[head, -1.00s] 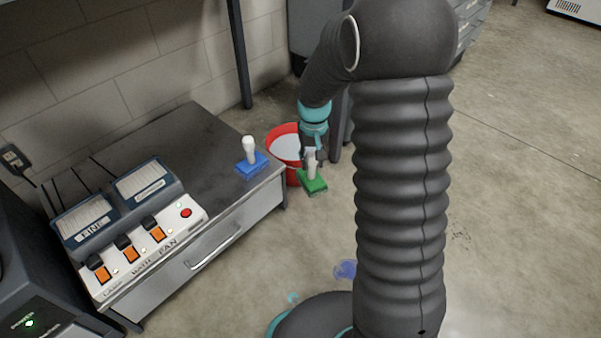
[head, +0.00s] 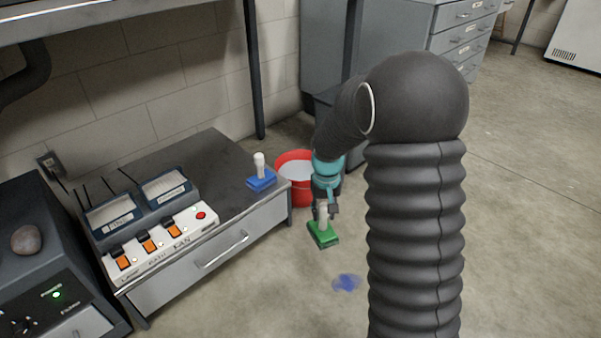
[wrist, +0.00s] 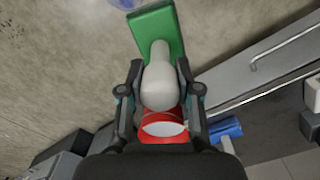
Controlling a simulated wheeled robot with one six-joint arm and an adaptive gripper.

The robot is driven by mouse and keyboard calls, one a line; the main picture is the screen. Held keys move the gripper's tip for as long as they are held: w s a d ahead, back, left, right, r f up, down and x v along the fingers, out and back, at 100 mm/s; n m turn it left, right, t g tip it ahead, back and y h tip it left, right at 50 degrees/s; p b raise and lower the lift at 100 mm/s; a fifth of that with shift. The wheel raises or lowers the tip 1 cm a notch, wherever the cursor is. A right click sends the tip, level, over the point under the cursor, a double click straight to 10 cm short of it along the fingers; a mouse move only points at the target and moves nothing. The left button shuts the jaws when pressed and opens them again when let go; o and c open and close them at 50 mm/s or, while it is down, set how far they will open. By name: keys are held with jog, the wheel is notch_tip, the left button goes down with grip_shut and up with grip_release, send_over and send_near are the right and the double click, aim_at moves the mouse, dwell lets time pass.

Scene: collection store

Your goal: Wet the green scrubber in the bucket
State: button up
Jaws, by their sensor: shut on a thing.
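The green scrubber (head: 323,234) hangs from my gripper (head: 325,206), which is shut on its pale handle. In the wrist view the fingers of my gripper (wrist: 160,95) close on both sides of the white handle, and the green block of the scrubber (wrist: 157,29) extends beyond it. The red bucket (head: 294,190) stands on the floor by the right end of the bench and holds pale liquid. My arm hides part of its right side. The scrubber is outside the bucket, in front and to the right of it in the head view. The bucket also shows in the wrist view (wrist: 163,117), beyond the handle.
A blue scrubber (head: 261,182) with a white handle stands on the bench (head: 205,155) near the bucket. A switch panel (head: 160,243) sits on the bench. A blue patch (head: 346,283) lies on the floor. Grey drawer cabinets (head: 420,40) stand behind. The floor at right is open.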

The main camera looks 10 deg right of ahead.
aim_at(323, 220)
jog(key=shift+f, duration=1.9)
jog(key=shift+r, duration=0.1)
dwell(0.8)
jog(key=shift+r+p, duration=1.55)
jog(key=shift+r, duration=0.4)
jog(key=shift+f+b, duration=0.3)
jog(key=shift+b, duration=0.1)
